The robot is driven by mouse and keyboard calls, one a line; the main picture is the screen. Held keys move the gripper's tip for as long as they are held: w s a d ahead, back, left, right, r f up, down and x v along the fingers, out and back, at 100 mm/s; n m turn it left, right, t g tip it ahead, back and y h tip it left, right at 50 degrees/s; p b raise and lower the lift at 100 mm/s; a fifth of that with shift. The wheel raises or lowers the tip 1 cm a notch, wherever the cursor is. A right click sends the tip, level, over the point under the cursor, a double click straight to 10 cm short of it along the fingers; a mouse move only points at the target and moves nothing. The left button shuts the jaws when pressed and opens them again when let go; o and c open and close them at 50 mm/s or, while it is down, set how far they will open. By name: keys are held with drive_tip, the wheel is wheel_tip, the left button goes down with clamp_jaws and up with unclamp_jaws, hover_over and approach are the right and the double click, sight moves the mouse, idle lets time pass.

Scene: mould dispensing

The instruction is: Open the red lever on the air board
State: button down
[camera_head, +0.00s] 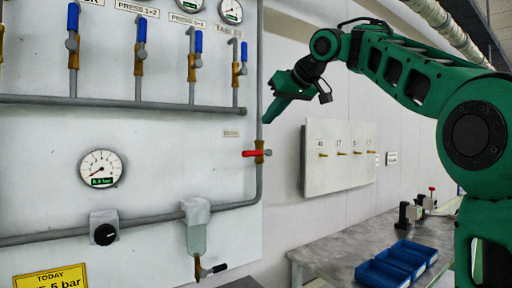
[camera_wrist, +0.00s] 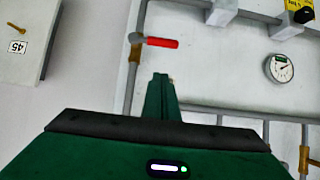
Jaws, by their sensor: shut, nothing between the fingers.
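The red lever (camera_head: 250,153) sits on a brass valve (camera_head: 260,152) at the right edge of the air board (camera_head: 150,130). It lies level, across the upright grey pipe, with its handle toward the left. In the wrist view the red lever (camera_wrist: 160,42) shows just beyond the fingertips, at the top middle. My gripper (camera_head: 272,118) is shut and empty. It is above and slightly right of the lever in the head view, pointing down-left, apart from it. The gripper also shows in the wrist view (camera_wrist: 160,78).
Several blue-handled valves (camera_head: 197,42) line the board's top. A pressure gauge (camera_head: 102,169) is left of the lever. A hook panel (camera_head: 340,155) hangs to the right, above a grey table (camera_head: 330,248) with blue bins (camera_head: 398,262). Open air surrounds the lever's front.

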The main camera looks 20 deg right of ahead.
hover_over(257, 153)
drive_tip(key=s, duration=0.2)
wheel_tip(257, 153, down, 6)
drive_tip(key=shift+a+f, duration=0.15)
drive_tip(key=shift+f, duration=0.35)
drive_tip(key=shift+a+f, duration=0.15)
drive_tip(key=shift+f, duration=0.35)
